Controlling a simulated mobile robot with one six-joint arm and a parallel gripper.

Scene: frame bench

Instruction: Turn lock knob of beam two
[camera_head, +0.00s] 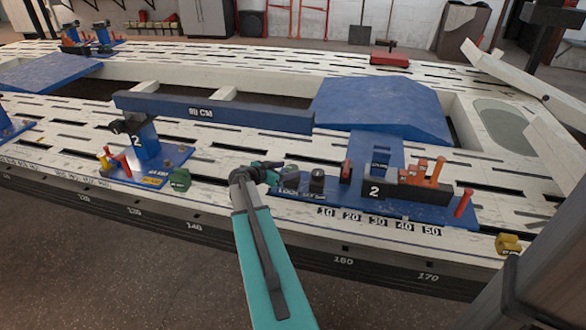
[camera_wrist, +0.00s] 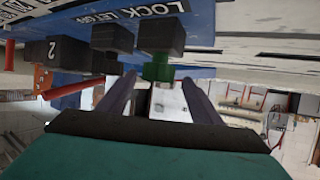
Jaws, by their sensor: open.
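The blue base marked 2 (camera_head: 374,192) stands at the right in the head view, with the word LOCK on its left end. In the wrist view the lettering LOCK and LET GO (camera_wrist: 145,12) appears on the blue plate (camera_wrist: 200,25). A dark block (camera_wrist: 162,36) lies by LOCK, and a second dark block (camera_wrist: 112,37) is beside it. A green knob-like piece (camera_wrist: 157,68) adjoins the first block. My gripper (camera_head: 277,172) is at the LOCK end. Its fingers (camera_wrist: 157,92) are open, one on each side of the line to the green piece; contact is unclear.
A long dark blue beam (camera_head: 215,111) marked 98 CM lies behind my gripper. Another base marked 2 (camera_head: 176,157) with a green knob (camera_head: 180,180) stands to the left. An orange-handled part (camera_head: 437,172) and a red post (camera_head: 464,203) rise at the right. The slotted bench is otherwise partly clear.

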